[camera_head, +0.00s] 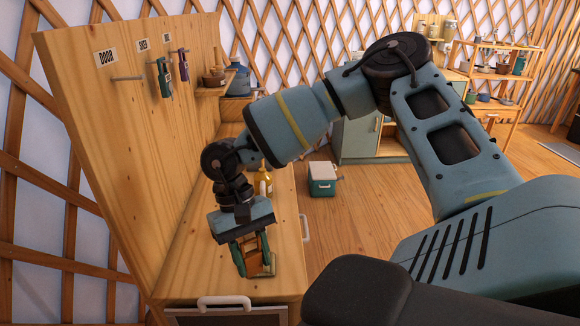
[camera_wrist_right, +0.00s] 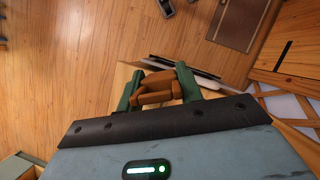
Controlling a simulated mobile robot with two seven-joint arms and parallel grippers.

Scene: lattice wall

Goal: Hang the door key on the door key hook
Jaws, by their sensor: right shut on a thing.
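My right gripper (camera_head: 254,262) points down over the wooden cabinet top below the hook board. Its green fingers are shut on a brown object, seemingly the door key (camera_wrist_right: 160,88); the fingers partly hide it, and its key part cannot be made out. The door key hook (camera_head: 127,78) is a thin metal peg under the "DOOR" label (camera_head: 106,57) on the upright board, and it is empty. The gripper is well below and to the right of that hook. My left gripper is not in view.
A teal tag (camera_head: 164,78) and a purple tag (camera_head: 183,66) hang on neighbouring hooks to the right. A small shelf (camera_head: 214,90) with bowls juts out beyond them. A yellow bottle (camera_head: 265,182) stands behind the gripper. A teal box (camera_head: 322,180) sits on the floor.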

